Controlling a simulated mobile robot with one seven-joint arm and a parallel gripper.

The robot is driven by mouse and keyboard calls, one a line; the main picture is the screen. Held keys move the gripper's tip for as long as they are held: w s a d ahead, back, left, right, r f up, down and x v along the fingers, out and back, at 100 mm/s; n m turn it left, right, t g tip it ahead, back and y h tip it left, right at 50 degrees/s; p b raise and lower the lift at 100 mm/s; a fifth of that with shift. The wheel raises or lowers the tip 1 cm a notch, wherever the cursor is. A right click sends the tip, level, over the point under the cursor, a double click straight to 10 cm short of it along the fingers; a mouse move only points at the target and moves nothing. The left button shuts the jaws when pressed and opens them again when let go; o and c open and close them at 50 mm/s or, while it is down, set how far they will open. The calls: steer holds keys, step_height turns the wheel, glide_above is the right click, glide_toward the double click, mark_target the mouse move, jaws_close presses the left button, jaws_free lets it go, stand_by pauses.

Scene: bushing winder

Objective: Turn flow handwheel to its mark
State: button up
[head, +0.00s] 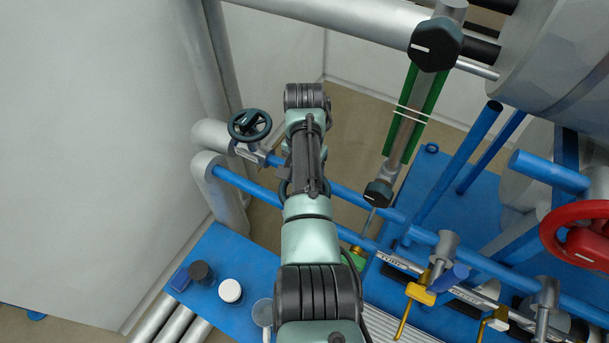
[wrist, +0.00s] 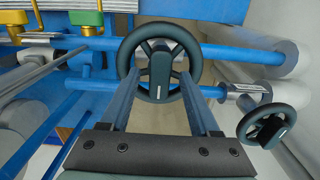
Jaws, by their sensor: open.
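A dark handwheel (wrist: 160,38) with a central hub and a small pale mark on the hub fills the middle of the wrist view. In the head view only a sliver of its rim (head: 283,188) shows beside my arm. My gripper (wrist: 160,82) is open, its two blue-grey fingers pointing at this wheel, with the hub seen between them. I cannot tell whether the fingertips touch the rim. A second dark handwheel (wrist: 267,126) with a pale hub mark is at the right; the head view shows it left of my arm (head: 250,125). No readable label says which is the flow handwheel.
A red handwheel (head: 582,236) is at the far right. Blue pipes (head: 345,193) run past the dark wheels. Yellow-handled valves (head: 420,293) stand on the lower pipe. A blue bench (head: 215,310) holds a white-lidded jar (head: 230,291) and a dark knob-like piece (head: 200,272).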

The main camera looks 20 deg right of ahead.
step_height(320, 180, up, 13)
stand_by(0.4)
stand_by(0.5)
